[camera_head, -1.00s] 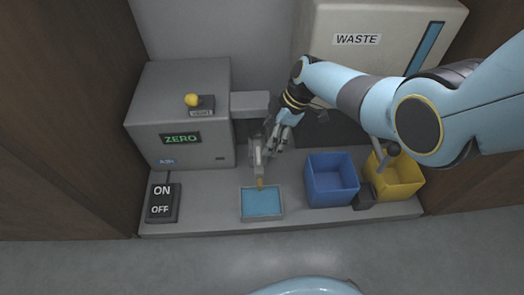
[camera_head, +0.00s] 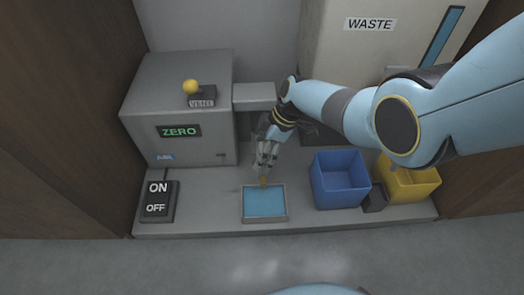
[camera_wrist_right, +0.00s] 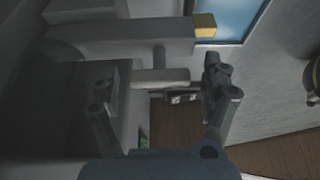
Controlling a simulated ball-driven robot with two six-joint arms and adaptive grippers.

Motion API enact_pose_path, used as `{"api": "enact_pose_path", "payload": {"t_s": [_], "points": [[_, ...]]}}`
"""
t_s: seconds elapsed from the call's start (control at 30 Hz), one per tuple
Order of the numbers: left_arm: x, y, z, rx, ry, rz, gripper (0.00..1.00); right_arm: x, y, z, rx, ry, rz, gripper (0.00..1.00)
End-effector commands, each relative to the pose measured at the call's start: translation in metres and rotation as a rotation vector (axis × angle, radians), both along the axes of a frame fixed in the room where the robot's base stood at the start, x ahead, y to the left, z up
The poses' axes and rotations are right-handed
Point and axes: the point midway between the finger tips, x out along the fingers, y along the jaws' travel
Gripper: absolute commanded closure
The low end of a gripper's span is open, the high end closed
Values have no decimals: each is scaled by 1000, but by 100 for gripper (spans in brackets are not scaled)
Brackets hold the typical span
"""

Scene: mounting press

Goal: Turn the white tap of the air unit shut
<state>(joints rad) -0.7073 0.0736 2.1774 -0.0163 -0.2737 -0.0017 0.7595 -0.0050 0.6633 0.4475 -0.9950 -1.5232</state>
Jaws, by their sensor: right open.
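My right gripper (camera_head: 266,158) is open, just above and behind the blue tray, in front of the grey machine's arm. In the right wrist view its two fingers (camera_wrist_right: 160,88) stand apart. Between them is a pale crossbar (camera_wrist_right: 160,78) on a short stem, which looks like the tap's handle; I cannot be sure. The fingers are on either side of it, with no clear contact. The stem joins a grey bar (camera_wrist_right: 130,38) with a brass-coloured tip (camera_wrist_right: 205,25). In the head view my gripper hides the handle. My left gripper is not in view.
The grey machine (camera_head: 172,105) has a yellow knob (camera_head: 190,87), a ZERO display (camera_head: 179,131) and an ON/OFF switch (camera_head: 157,198) beside it. The blue tray (camera_head: 249,217), blue bin (camera_head: 330,195) and yellow bin (camera_head: 415,190) stand to the right. A WASTE unit (camera_head: 345,55) is behind.

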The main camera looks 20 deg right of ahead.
Motion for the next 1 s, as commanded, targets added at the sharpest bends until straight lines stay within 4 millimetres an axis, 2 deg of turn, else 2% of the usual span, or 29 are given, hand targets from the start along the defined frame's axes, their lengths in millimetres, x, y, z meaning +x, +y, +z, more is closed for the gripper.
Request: {"api": "enact_pose_path", "payload": {"t_s": [0.3,0.73,1.0], "points": [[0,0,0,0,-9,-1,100,0,1,0,0,0,0,21],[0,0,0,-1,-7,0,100,0,0,0,0,0,0,76],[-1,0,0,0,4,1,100,0,0,0,0,0,-29,76]]}}
